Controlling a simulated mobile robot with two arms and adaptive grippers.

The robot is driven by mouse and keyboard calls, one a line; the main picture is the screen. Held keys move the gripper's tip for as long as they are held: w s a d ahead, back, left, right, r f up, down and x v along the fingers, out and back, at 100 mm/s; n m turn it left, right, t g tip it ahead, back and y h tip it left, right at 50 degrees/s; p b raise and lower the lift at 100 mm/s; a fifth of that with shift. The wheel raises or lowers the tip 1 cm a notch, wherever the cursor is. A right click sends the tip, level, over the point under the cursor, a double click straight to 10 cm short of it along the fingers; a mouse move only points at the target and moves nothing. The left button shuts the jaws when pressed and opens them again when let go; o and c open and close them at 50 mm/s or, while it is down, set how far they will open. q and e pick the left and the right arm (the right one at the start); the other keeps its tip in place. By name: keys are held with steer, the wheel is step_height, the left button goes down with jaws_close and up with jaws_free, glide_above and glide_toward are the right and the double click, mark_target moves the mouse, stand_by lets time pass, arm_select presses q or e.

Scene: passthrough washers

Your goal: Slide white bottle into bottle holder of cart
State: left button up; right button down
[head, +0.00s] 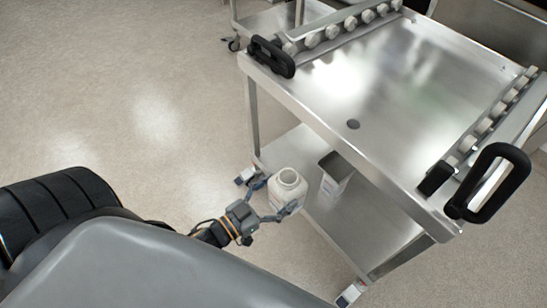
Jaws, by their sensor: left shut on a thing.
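The white bottle (287,191) is upright with its open neck facing up. My left gripper (277,200) is shut around the bottle's body, one finger on either side. The gripper and bottle show in front of the near side of the steel cart (400,90). A metal box-like holder (338,166) with a white label hangs or stands at the cart's near side, just right of the bottle, apart from it in the picture. The lower part of the holder is partly hidden, so how it is fixed cannot be told. My right gripper is not in view.
The cart has black handles (490,182) at its corners, rows of white rollers (333,32) along two sides, and a lower shelf (375,222). A second cart part (270,22) stands behind. Open floor (150,110) lies to the left.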

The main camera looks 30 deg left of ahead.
arm_select(q)
steer(key=b+x, duration=0.1)
steer(key=x, duration=0.4)
steer(key=shift+w, duration=0.15)
steer(key=b+x, duration=0.2)
steer(key=x, duration=1.5)
steer(key=shift+f, duration=0.25)
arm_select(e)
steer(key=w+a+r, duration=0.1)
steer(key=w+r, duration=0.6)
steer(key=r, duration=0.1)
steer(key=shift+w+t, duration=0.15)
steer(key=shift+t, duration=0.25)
arm_select(q)
steer(key=shift+d, duration=0.1)
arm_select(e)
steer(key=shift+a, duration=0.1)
arm_select(q)
steer(key=shift+w, duration=0.15)
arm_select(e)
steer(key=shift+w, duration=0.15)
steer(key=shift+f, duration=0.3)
